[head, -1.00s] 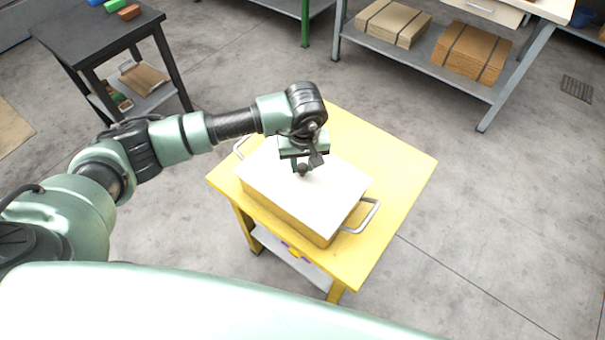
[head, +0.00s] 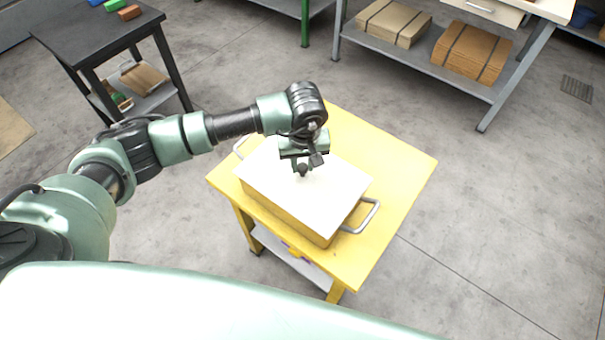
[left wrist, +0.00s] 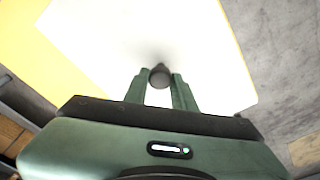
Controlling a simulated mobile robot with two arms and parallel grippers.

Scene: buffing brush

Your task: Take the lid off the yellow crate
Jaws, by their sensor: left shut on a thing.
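The yellow crate (head: 285,219) stands on a yellow table, with a metal handle at each end. Its white lid (head: 331,195) lies flat over the top of the crate; the lid also fills much of the left wrist view (left wrist: 110,40). A dark round knob (head: 302,169) sticks up from the lid's middle. My left gripper (head: 302,166) points down over the lid and is shut on the knob. In the left wrist view the knob (left wrist: 160,76) sits between the two green fingers. My right gripper is in neither view.
The yellow table (head: 400,175) has bare top to the right of the crate and a lower shelf. A dark side table (head: 95,45) stands at the back left with small coloured blocks. A grey bench (head: 425,75) at the back right holds cardboard stacks on its shelf. Open floor lies between.

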